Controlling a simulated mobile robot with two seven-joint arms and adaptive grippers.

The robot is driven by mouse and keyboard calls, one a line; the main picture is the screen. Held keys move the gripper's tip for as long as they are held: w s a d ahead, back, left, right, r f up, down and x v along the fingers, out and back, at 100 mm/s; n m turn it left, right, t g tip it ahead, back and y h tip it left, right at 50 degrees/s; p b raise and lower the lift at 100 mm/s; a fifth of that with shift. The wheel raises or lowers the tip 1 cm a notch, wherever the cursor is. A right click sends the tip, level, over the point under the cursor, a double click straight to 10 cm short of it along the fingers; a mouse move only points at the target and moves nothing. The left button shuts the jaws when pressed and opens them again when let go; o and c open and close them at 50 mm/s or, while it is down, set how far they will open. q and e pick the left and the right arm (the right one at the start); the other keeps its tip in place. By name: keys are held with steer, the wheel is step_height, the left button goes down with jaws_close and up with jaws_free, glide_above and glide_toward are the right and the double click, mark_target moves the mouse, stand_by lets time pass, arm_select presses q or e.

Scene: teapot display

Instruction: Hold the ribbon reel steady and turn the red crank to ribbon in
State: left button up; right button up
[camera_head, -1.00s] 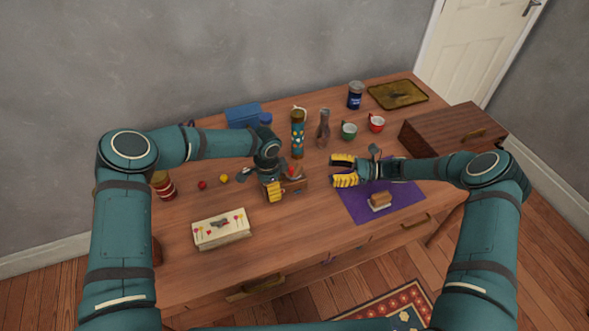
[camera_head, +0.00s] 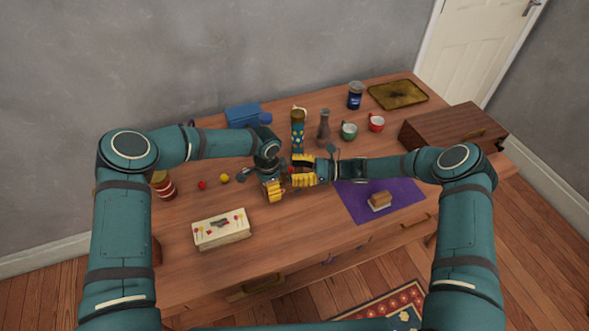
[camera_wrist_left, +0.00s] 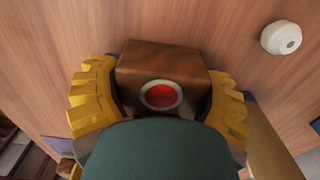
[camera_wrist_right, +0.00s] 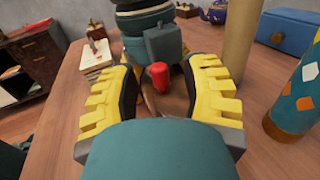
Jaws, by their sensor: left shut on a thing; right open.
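The ribbon reel is a brown wooden block (camera_wrist_left: 160,62) in the left wrist view, with a red disc in a pale ring on its facing side. My left gripper (camera_head: 270,190) is shut on this block, a finger on each side. The red crank knob (camera_wrist_right: 159,76) stands between the fingers of my right gripper (camera_wrist_right: 166,72) in the right wrist view, with visible gaps either side. My right gripper (camera_head: 297,170) is open, beside the left one. In the head view the grippers mostly hide the reel.
A patterned blue cylinder (camera_head: 298,133) stands close behind the grippers, with a grey vase (camera_head: 323,128) beside it. A decorated cream box (camera_head: 221,229) is at the front left. A purple mat (camera_head: 355,205) bears a brown block (camera_head: 380,200). The table between box and mat is clear.

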steer(key=shift+a, duration=0.1)
jaws_close()
stand_by(0.3)
steer(key=shift+a+r+m+t, duration=0.1)
steer(key=shift+a+m+t, duration=0.05)
steer(key=shift+m+t, duration=0.8)
jaws_free()
